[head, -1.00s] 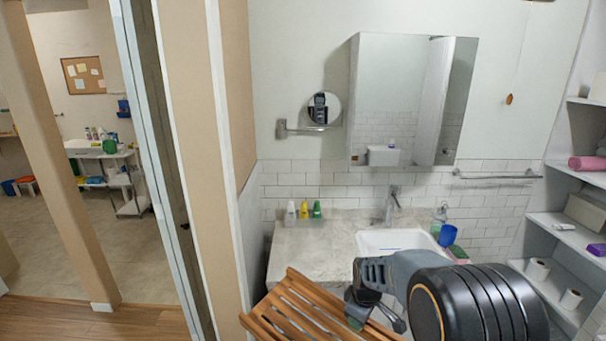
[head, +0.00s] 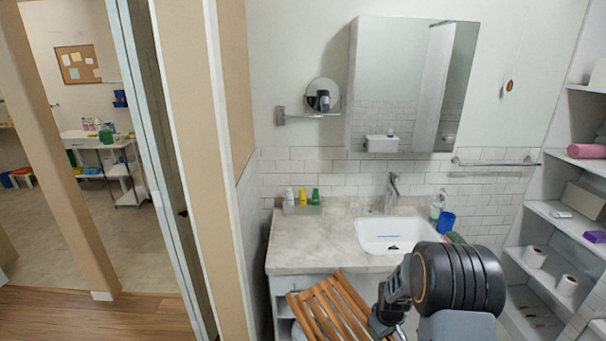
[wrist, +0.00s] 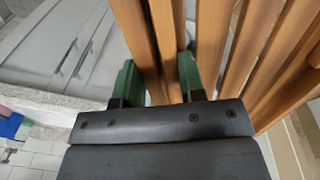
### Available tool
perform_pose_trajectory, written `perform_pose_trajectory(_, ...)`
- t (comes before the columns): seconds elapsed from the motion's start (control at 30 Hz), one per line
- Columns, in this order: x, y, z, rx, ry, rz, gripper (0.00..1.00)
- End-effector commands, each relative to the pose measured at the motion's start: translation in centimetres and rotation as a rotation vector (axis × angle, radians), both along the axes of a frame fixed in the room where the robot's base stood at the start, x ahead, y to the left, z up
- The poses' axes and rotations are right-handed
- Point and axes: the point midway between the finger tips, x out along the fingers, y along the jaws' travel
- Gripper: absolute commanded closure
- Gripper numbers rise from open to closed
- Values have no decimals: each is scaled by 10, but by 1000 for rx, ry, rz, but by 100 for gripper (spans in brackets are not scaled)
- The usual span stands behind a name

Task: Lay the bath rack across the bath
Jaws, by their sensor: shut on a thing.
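The bath rack (head: 329,306) is a slatted wooden board, seen in the head view low in front of the washbasin counter. It is tilted, and its lower part runs out of the picture. My gripper (head: 384,325) is at its right side. In the wrist view my gripper (wrist: 158,82) is shut on the rack, with a green-padded finger on each side of a slat of the rack (wrist: 160,35). The bath is not in clear view in either frame.
The counter (head: 310,240) with a sink (head: 392,232), small bottles (head: 302,197) and a blue cup (head: 446,222) lies beyond the rack. Shelves (head: 560,225) with paper rolls stand at the right. A door frame and wall edge (head: 195,150) are at the left.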

Motion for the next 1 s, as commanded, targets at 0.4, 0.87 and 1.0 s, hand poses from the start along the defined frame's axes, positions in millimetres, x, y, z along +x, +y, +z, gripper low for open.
perform_pose_trajectory(0.4,-28,-2,-6,0,-2,-399,100)
perform_pose_trajectory(0.87,-34,-2,-8,0,-2,-500,100)
perform_pose_trajectory(1.0,-34,-2,-8,1,-2,-500,100)
